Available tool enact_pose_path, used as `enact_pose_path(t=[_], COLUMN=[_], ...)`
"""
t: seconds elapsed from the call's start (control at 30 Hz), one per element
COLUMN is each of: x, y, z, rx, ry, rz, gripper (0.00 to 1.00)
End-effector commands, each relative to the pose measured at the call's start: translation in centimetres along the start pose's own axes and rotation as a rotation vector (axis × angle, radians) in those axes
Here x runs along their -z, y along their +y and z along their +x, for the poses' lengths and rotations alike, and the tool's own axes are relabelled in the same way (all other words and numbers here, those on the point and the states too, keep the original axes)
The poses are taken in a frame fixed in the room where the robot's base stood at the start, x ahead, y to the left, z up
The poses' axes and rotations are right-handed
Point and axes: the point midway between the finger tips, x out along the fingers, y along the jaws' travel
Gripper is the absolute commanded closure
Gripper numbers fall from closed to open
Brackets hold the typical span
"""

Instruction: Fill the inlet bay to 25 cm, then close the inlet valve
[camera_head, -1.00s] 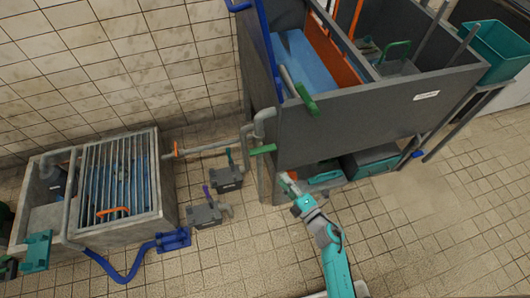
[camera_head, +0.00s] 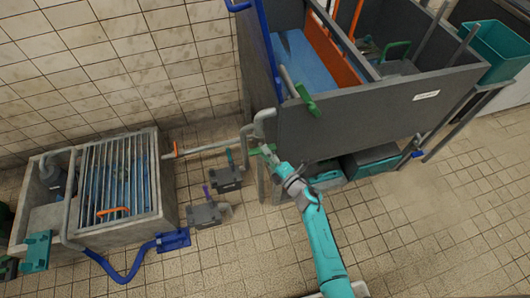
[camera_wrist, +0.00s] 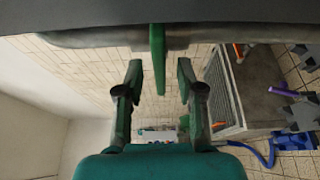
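A large grey tank (camera_head: 375,125) stands at the upper middle in the head view. Its left bay holds blue water (camera_head: 300,62) beside an orange divider (camera_head: 340,52); I cannot read a depth. A green lever (camera_head: 262,150) sits on the grey pipe (camera_head: 222,145) at the tank's lower left corner. Another green lever (camera_head: 306,100) is at the tank's front rim. My gripper (camera_head: 278,164) is beside the lower lever. In the wrist view my gripper (camera_wrist: 157,78) is open, with a green lever (camera_wrist: 158,58) between and ahead of its fingers, apart from both.
A concrete basin (camera_head: 125,232) with a grating stands at the left, with a blue hose (camera_head: 130,274) in front. Small grey boxes with levers (camera_head: 226,178) stand on the floor between basin and tank. A teal bin (camera_head: 495,50) is at the right.

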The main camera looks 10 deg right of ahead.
Motion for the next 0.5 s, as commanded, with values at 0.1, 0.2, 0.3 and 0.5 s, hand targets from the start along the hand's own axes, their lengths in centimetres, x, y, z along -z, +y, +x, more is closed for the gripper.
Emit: enact_pose_path(t=[0.1,0.2,0.3,0.5], x=[0.05,0.05,0.04,0.03], y=[-0.02,-0.01,-0.01,-0.01], z=[0.77,1.00,1.03,1.01], rx=[0.000,0.000,0.000,0.000], ry=[0.000,0.000,0.000,0.000], rz=[0.002,0.002,0.001,0.001], gripper=[0.62,0.62,0.62,0.80])
